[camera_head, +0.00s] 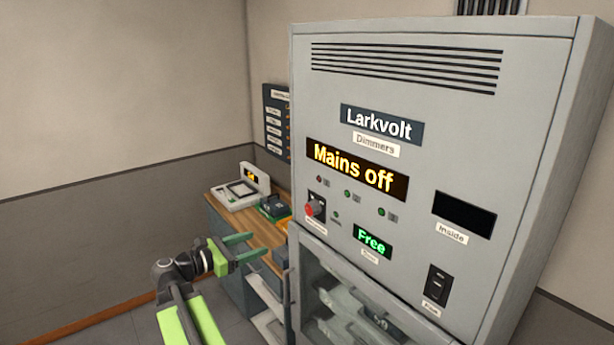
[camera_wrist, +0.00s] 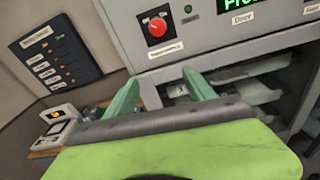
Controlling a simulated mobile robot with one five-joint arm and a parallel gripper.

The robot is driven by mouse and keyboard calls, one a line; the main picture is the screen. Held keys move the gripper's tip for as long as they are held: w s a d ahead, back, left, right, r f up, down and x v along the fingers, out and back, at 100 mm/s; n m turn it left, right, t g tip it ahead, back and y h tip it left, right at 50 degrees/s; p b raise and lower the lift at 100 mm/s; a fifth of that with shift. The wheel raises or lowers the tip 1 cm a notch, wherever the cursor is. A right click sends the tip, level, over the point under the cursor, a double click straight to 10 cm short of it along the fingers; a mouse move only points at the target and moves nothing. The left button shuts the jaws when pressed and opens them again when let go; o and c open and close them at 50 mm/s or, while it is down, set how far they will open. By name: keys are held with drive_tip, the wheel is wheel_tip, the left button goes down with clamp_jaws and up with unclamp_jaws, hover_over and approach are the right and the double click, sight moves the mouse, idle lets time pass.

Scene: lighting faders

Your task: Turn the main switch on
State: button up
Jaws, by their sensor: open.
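The main switch (camera_head: 313,209) is a red rotary knob on a dark plate at the lower left of the grey dimmer cabinet's front. It also shows in the wrist view as a red knob (camera_wrist: 157,27) at top centre; its label is too small to read. The amber display (camera_head: 357,170) reads "Mains off". My gripper (camera_head: 262,244) is open and empty, left of and below the knob in the head view. In the wrist view its two green fingers (camera_wrist: 160,78) point toward the cabinet, below the knob and apart from it.
A glass door (camera_head: 350,300) sits under the panel; a green display (camera_head: 372,242) reads "Free". A black rocker switch (camera_head: 437,285) is at the right. A wooden bench (camera_head: 228,203) with devices stands left of the cabinet, below a dark wall board (camera_wrist: 55,55).

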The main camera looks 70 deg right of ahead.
drive_tip(key=g, duration=0.1)
approach(308, 210)
drive_tip(key=shift+n, duration=0.3)
drive_tip(key=x, duration=0.9)
drive_tip(key=shift+s+d+p, duration=0.15)
drive_tip(key=shift+d+p, duration=0.15)
drive_tip(key=shift+p, duration=0.05)
